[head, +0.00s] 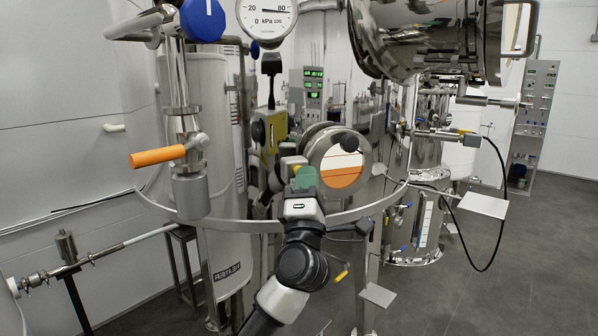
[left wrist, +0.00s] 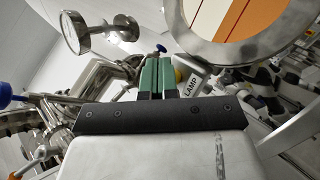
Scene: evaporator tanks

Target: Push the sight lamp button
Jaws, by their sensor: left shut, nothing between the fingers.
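The round sight glass (head: 341,165), with a steel rim and a window pale above and orange below, faces me at the centre of the head view. It fills the upper right of the left wrist view (left wrist: 217,18). A pale housing labelled LAMP (left wrist: 191,84) is just right of my fingertips in the wrist view, with a yellow part (left wrist: 179,75) beside it. The button face is hidden behind my fingers or turned away. My left gripper (head: 305,178), with green fingers, is shut and empty, left of the sight glass. I cannot tell whether it touches the housing. My right gripper is not visible.
A curved steel rail (head: 245,226) runs around the tank, close to my left wrist. An orange-handled valve (head: 158,157) and a white cylinder (head: 213,130) stand left. A steel vessel (head: 425,40) hangs upper right. Grey floor (head: 530,260) is open at right.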

